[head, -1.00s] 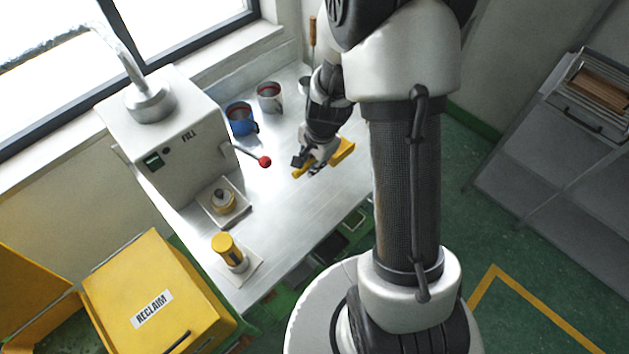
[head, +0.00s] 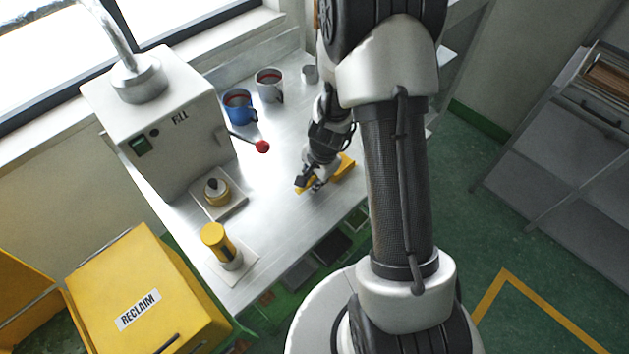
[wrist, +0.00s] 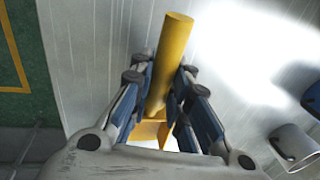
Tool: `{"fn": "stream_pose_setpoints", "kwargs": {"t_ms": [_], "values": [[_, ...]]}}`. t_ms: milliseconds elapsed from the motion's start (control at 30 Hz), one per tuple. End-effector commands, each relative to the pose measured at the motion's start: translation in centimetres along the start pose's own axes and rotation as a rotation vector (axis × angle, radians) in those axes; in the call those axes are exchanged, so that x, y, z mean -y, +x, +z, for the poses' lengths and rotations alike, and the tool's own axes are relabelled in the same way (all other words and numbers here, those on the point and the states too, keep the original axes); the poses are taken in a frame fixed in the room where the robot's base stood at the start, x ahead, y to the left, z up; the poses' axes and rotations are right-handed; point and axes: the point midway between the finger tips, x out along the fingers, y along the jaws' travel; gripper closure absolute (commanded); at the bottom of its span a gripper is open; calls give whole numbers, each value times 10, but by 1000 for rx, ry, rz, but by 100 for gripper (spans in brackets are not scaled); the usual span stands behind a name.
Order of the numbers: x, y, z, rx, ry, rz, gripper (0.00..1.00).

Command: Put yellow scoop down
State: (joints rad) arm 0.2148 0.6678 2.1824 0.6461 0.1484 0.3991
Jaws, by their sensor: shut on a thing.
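The yellow scoop (head: 343,167) is in my gripper (head: 314,183), low over the right part of the steel bench (head: 278,222) in the head view. In the wrist view the scoop's round yellow handle (wrist: 172,52) runs between the two fingers of my gripper (wrist: 160,105), which are shut on it. A squarer yellow part of the scoop shows below, between the fingers. I cannot tell whether the scoop touches the bench top. Part of the scoop is hidden by my gripper in the head view.
A blue mug (head: 239,106) and a grey mug (head: 269,85) stand at the back. The white fill machine (head: 170,130) with a red-knobbed lever (head: 262,146) is at left. A yellow cylinder (head: 216,238) stands near the front left. The bench's middle is clear.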

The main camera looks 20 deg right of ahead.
Motion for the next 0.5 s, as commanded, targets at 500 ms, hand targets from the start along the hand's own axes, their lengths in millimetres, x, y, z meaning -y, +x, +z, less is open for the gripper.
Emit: {"fn": "stream_pose_setpoints", "kwargs": {"t_ms": [500], "values": [[0,2,0,0,0,0,67]]}}
